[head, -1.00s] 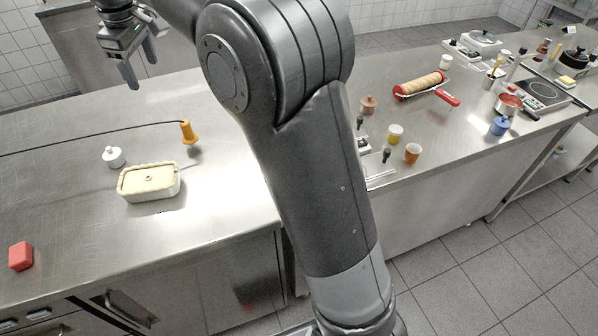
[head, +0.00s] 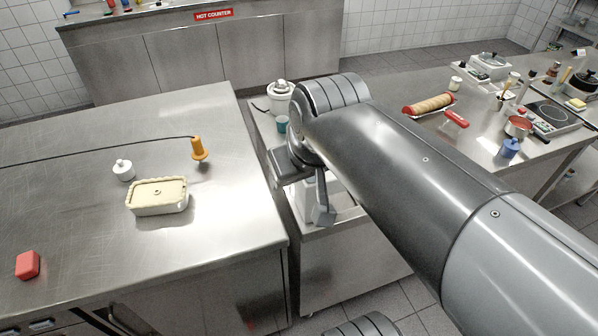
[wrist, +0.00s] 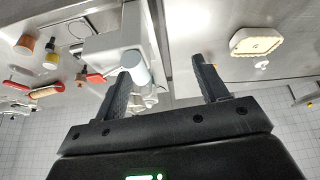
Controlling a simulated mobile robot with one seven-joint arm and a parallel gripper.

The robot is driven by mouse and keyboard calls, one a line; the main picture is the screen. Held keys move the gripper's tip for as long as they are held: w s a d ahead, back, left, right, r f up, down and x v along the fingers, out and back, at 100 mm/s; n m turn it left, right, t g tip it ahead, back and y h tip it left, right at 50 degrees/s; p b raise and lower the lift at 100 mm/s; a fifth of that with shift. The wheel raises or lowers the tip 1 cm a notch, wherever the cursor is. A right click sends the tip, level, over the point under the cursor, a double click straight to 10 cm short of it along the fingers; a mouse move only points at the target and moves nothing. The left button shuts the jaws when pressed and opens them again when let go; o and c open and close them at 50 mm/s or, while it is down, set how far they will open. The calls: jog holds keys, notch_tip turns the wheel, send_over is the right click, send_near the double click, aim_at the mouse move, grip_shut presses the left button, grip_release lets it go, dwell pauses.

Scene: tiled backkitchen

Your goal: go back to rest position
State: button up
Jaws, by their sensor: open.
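My gripper (wrist: 163,66) shows in the wrist view with its two dark fingers well apart and nothing held between them. In the head view my arm reaches in from the lower right and folds at a joint above the gap between the counters. A pale rectangular pie dish (head: 157,197) stands on the left steel counter, clear of my arm. It also shows at the upper right of the wrist view (wrist: 257,44).
The left counter (head: 90,235) also bears a red block (head: 27,265), a small white lidded pot (head: 123,170) and an orange corded object (head: 198,149). A white appliance (head: 281,97) stands close behind my arm.

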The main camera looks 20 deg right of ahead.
jog(key=s+f, duration=0.1)
jog(key=s+d+f+m, duration=0.1)
jog(key=shift+s+f, duration=0.3)
jog(key=shift+s, duration=0.1)
